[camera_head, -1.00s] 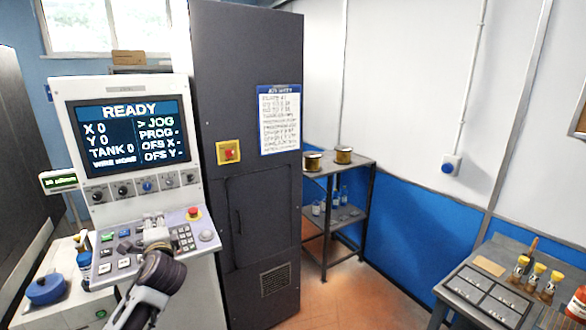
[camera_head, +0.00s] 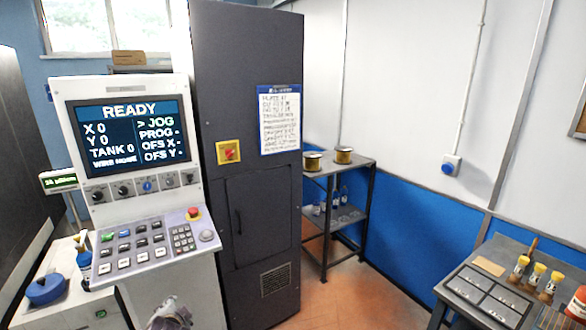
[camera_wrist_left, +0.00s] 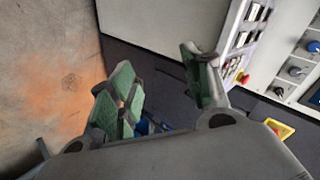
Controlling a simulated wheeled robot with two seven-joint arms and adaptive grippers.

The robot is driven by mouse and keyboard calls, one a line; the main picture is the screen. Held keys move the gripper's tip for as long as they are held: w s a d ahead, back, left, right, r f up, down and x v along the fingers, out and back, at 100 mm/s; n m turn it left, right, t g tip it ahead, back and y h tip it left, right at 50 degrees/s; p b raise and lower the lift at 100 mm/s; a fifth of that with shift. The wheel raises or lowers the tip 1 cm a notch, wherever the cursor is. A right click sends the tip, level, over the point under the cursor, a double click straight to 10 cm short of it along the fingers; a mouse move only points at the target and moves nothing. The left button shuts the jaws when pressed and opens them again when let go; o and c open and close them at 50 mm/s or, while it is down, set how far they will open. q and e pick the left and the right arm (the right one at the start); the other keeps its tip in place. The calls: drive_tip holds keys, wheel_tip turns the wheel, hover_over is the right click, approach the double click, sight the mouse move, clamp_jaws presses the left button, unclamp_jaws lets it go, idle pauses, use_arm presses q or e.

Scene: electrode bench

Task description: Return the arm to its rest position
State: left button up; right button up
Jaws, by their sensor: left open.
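My left gripper (camera_wrist_left: 160,72) is open and empty in the left wrist view, its two green-padded fingers spread apart. In the head view only a small grey part of my left gripper (camera_head: 170,316) shows at the bottom edge, below the control panel (camera_head: 150,246). It is apart from the panel's buttons. The panel's edge and red button also show in the wrist view, to the right of the fingers. The screen (camera_head: 128,130) above the panel reads READY, X 0, Y 0, TANK 0, with the marker at JOG. My right gripper is not in view.
A dark cabinet (camera_head: 250,60) stands right of the console. A shelf (camera_head: 340,165) with two spools stands behind it. A bench (camera_head: 500,262) with small brown bottles is at the right. The brown floor (camera_head: 345,300) between is clear.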

use_arm(q)
drive_tip(key=s+d+f+n+g+h, duration=0.3)
drive_tip(key=s+d+f, duration=0.2)
drive_tip(key=s, duration=0.5)
drive_tip(key=s+d+f+n+g+h, duration=0.25)
drive_tip(key=s+d+f, duration=0.2)
drive_tip(key=s, duration=0.55)
wheel_tip(320, 180, down, 34)
drive_tip(key=s+g, duration=0.2)
drive_tip(key=s, duration=0.1)
drive_tip(key=s+a+f, duration=0.2)
drive_tip(key=s+f, duration=0.8)
drive_tip(key=s, duration=0.1)
drive_tip(key=s+a+f, duration=0.2)
drive_tip(key=s+f, duration=0.8)
drive_tip(key=s, duration=0.1)
drive_tip(key=shift+a+g+y, duration=0.2)
drive_tip(key=shift+g+y, duration=0.15)
